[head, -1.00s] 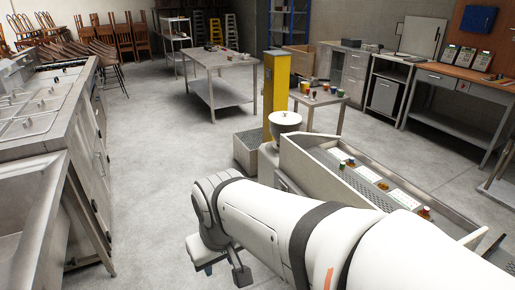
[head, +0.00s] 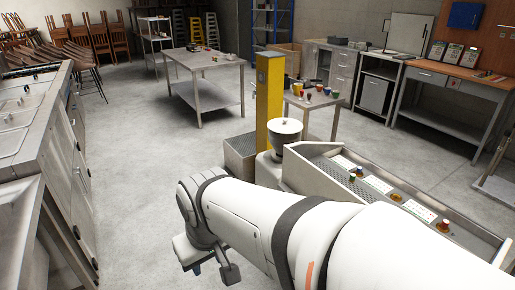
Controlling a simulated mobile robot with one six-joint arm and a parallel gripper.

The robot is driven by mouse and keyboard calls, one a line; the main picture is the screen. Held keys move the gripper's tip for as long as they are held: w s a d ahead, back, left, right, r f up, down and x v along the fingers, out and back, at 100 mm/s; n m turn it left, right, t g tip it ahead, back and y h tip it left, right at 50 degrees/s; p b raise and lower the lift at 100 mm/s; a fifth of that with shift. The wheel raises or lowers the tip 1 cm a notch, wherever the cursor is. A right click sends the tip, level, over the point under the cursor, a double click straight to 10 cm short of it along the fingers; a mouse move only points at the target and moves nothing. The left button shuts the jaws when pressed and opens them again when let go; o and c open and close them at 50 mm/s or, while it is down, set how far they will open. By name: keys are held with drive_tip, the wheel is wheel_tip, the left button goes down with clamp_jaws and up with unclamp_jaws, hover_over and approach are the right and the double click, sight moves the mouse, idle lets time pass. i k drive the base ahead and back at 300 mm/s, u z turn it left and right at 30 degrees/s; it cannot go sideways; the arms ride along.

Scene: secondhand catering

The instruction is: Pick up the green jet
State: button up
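I cannot single out a green jet for certain. Small coloured pieces lie in the long metal tray: a small dark green piece (head: 352,178) near its far end, an amber piece (head: 396,197) midway, and a red-topped piece (head: 443,226) nearer. Several small coloured pieces, one of them green (head: 309,97), stand on the small table behind. My white arm crosses the foreground. My gripper (head: 208,268) hangs at its far end above the floor, left of the tray and away from all these pieces. Its fingertips are not clear, and nothing shows in it.
The long tray (head: 318,149) holds white cards and has a hopper (head: 285,133) at its far end. A yellow post (head: 269,100) stands behind it, beside the small table (head: 322,101). A steel counter (head: 30,130) runs along the left. Floor (head: 135,170) between is clear.

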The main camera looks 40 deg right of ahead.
sight(352, 176)
drive_tip(key=u, duration=0.05)
drive_tip(key=i, duration=2.3)
drive_tip(key=z, duration=3.6)
drive_tip(key=i, duration=1)
drive_tip(key=u, duration=0.05)
